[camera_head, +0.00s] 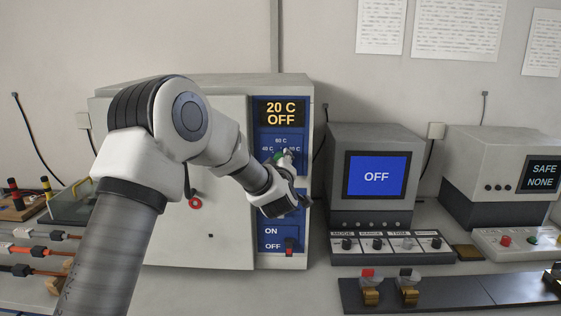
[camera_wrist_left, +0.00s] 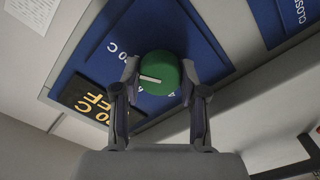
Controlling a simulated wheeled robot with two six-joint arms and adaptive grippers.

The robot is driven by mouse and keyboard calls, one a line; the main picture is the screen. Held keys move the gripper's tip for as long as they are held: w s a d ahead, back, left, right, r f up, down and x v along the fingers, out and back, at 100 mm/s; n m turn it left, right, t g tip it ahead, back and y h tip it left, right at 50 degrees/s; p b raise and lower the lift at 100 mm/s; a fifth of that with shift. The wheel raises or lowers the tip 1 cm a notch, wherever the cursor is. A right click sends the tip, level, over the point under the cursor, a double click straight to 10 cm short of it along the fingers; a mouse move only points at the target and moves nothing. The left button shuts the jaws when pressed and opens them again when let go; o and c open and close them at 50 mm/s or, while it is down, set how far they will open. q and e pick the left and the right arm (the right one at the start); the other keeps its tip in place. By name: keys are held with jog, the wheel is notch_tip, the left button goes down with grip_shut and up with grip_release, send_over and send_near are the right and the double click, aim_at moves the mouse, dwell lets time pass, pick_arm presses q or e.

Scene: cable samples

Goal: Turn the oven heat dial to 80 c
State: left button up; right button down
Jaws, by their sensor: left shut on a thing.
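The oven (camera_head: 220,180) is a large cream box with a blue control panel, and its display (camera_head: 281,113) reads 20 C OFF. The green heat dial (camera_wrist_left: 160,74) has a white pointer line that points left in the left wrist view. In the head view only a sliver of the dial (camera_head: 279,156) shows behind my left gripper (camera_head: 286,160). Labels 60 C and 40 C show around it; another label at right is partly hidden. My left gripper (camera_wrist_left: 160,88) is shut on the dial, one finger on each side. My right gripper is out of view.
A red ON/OFF switch (camera_head: 289,246) sits below the dial, at OFF. A monitor (camera_head: 376,176) reading OFF stands right of the oven, beside a SAFE NONE unit (camera_head: 500,165). Cable samples (camera_head: 38,250) lie at left. A dark strip with clamps (camera_head: 450,293) lies in front.

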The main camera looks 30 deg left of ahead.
pick_arm(q)
jog(key=shift+f, duration=0.1)
jog(key=o, duration=1.1)
jog(key=shift+o, duration=0.2)
jog(key=v, duration=1.2)
jog(key=shift+a, duration=0.1)
